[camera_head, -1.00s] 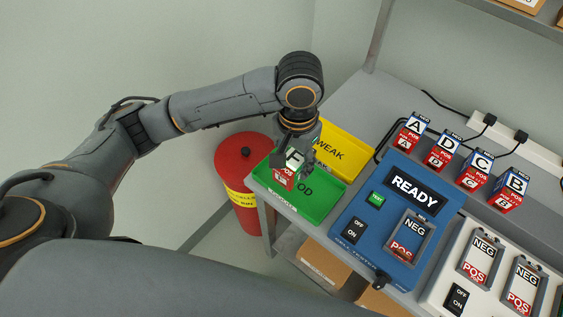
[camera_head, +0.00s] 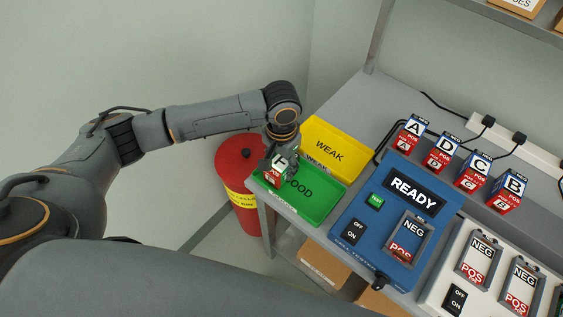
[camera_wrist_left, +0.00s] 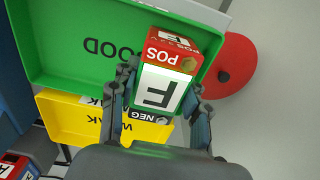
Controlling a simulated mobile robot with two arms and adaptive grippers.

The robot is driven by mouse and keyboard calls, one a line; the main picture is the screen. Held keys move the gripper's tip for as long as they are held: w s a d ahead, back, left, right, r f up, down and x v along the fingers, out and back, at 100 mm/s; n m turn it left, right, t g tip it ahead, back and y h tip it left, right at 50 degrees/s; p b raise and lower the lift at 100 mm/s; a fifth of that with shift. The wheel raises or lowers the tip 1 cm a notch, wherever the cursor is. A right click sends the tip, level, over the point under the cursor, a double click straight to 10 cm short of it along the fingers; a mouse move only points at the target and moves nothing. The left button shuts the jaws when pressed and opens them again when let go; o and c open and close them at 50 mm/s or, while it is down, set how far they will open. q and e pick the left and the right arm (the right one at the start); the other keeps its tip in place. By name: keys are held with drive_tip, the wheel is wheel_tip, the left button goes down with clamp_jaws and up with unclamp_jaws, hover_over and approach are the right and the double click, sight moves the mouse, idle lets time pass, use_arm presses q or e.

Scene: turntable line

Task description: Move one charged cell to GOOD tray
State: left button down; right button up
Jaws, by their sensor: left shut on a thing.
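My left gripper (camera_head: 277,163) is shut on the cell marked F (camera_head: 273,179), which has a red POS end, a white label and a dark NEG end. In the left wrist view the cell F (camera_wrist_left: 160,90) sits between the fingers (camera_wrist_left: 160,100), over one end of the green tray. The green GOOD tray (camera_head: 318,212) lies at the left end of the bench. I cannot tell whether the cell touches the tray floor. The right gripper is not in view.
A yellow WEAK tray (camera_head: 335,136) lies behind the green tray. A blue tester (camera_head: 375,235) showing READY stands to the right, with cells A (camera_head: 411,133), D, C and B behind it. A red bin (camera_head: 238,165) stands on the floor left of the bench.

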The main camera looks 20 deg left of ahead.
sight(282, 162)
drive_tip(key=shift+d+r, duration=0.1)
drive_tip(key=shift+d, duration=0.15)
use_arm(q)
drive_tip(key=c, duration=0.9)
unclamp_jaws()
drive_tip(key=shift+f, duration=0.1)
drive_tip(key=shift+c, duration=0.2)
wheel_tip(282, 162, up, 11)
drive_tip(key=shift+r+b, duration=0.2)
drive_tip(key=shift+b, duration=0.1)
drive_tip(key=shift+r, duration=0.45)
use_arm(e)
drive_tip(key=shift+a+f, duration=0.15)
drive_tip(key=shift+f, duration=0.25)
